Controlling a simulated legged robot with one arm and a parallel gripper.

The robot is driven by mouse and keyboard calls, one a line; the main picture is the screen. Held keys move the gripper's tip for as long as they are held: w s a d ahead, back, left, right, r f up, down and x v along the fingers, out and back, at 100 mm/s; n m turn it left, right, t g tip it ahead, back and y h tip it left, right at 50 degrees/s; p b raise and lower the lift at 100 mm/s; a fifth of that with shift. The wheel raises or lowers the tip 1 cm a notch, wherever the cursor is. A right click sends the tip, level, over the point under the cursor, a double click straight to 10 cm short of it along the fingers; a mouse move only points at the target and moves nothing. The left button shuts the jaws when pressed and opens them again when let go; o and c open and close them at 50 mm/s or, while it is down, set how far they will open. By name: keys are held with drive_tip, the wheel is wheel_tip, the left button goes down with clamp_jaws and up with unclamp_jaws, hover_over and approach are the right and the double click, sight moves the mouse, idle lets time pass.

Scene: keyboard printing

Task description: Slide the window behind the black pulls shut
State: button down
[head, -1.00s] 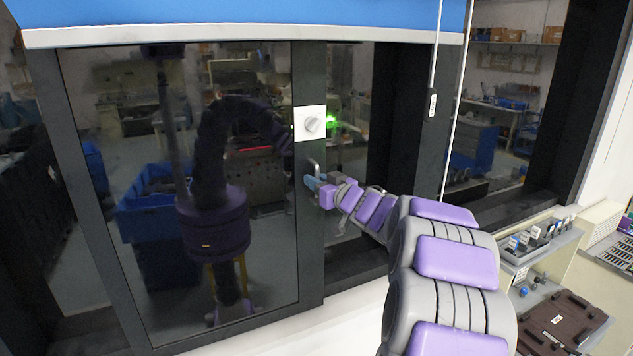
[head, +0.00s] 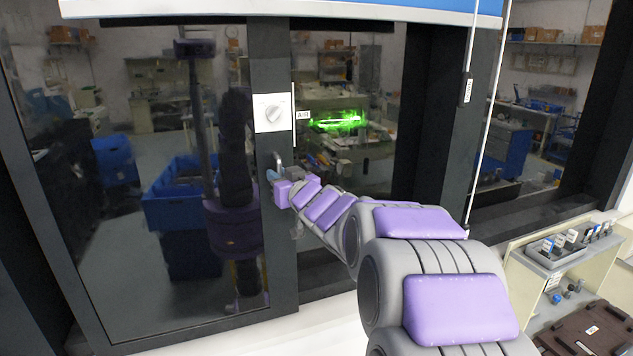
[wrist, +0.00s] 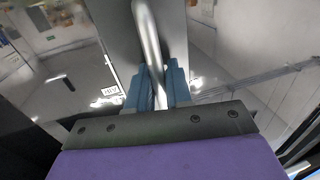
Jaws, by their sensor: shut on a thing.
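The window panel (head: 150,250) is a large dark glass pane in a black frame, left of centre in the head view. A silver bar handle (head: 278,158) stands on its right upright, and the bar also shows in the wrist view (wrist: 147,30). My gripper (head: 273,176) has its blue fingertips on either side of this bar, shut on it, and it shows in the wrist view too (wrist: 160,88). Right of the upright, a gap or second pane (head: 345,90) reaches a dark post (head: 438,120). I cannot make out any black pulls.
A thin white cable (head: 485,110) hangs at the right. A bench with small holders (head: 560,250) stands lower right.

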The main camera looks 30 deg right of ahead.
sight(245, 175)
drive_tip(key=a+b, duration=0.1)
drive_tip(key=a, duration=0.1)
drive_tip(key=w+a+b, duration=0.1)
drive_tip(key=a, duration=0.2)
drive_tip(key=shift+w+a, duration=0.1)
drive_tip(key=shift+a, duration=0.05)
drive_tip(key=shift+w+a+r+b, duration=0.1)
drive_tip(key=shift+a+b, duration=0.2)
drive_tip(key=shift+a, duration=0.1)
drive_tip(key=c, duration=1.4)
unclamp_jaws()
drive_tip(key=shift+o, duration=0.9)
drive_tip(key=shift+w+a, duration=0.1)
drive_tip(key=shift+a, duration=0.1)
drive_tip(key=s, duration=1.7)
drive_tip(key=shift+s+a+b, duration=0.2)
drive_tip(key=shift+a+b, duration=0.15)
